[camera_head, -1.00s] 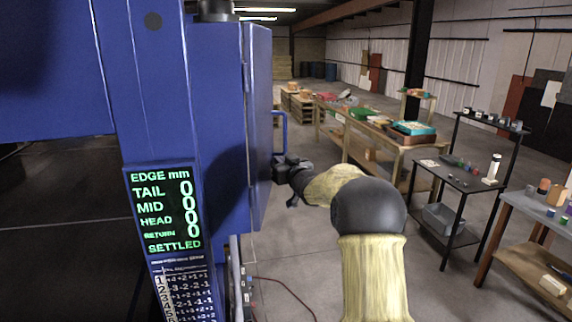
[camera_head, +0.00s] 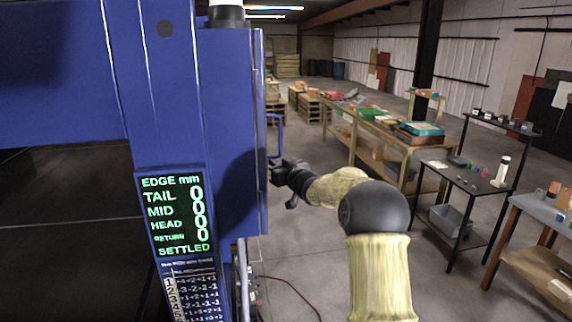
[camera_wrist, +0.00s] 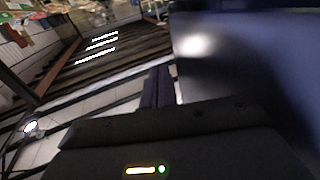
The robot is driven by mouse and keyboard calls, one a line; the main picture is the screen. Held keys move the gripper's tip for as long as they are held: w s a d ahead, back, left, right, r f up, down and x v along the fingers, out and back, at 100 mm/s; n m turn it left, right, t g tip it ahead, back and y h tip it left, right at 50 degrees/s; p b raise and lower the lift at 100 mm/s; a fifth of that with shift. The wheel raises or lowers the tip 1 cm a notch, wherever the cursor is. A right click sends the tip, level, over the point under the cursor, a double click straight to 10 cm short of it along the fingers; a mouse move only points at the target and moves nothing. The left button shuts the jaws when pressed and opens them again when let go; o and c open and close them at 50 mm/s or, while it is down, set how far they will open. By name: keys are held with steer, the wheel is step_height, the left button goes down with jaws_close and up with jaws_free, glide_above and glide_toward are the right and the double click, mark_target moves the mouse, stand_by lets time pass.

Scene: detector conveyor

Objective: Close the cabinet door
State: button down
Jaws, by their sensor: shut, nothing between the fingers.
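The blue cabinet (camera_head: 230,130) stands left of centre in the head view. Its blue door (camera_head: 262,150) shows nearly edge-on at the cabinet's right side, with a blue bar handle (camera_head: 281,135) facing right. The door looks close to the cabinet body; any gap is hard to judge. My gripper (camera_head: 273,173) is at the door's outer face, below the handle, touching or very close to it. In the wrist view my gripper (camera_wrist: 158,86) has its fingers together and empty, beside the large blue door surface (camera_wrist: 235,60) on the right.
A blue post with a green-lit display (camera_head: 175,215) stands at the left front. A long wooden workbench (camera_head: 395,140), a black shelf stand (camera_head: 470,180) and a grey-topped table (camera_head: 545,210) are on the right. A red cable (camera_head: 290,282) lies on the otherwise open floor.

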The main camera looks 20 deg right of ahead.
steer(key=s+d+b, duration=0.1)
steer(key=s+d, duration=0.2)
steer(key=d, duration=1)
steer(key=shift+d, duration=0.25)
steer(key=s+a+f+m+g+h+b, duration=0.25)
steer(key=s+a+f+g+h, duration=0.3)
steer(key=s+a+f, duration=0.65)
steer(key=s+a+f+g, duration=0.2)
steer(key=s+f+g, duration=0.1)
steer(key=s, duration=0.7)
steer(key=s+a+f+g, duration=0.2)
steer(key=s+f, duration=0.3)
steer(key=s, duration=0.5)
steer(key=s+a+f+g, duration=0.3)
steer(key=s+f+g, duration=0.1)
steer(key=s, duration=0.7)
steer(key=shift+m, duration=0.45)
steer(key=shift+y, duration=0.25)
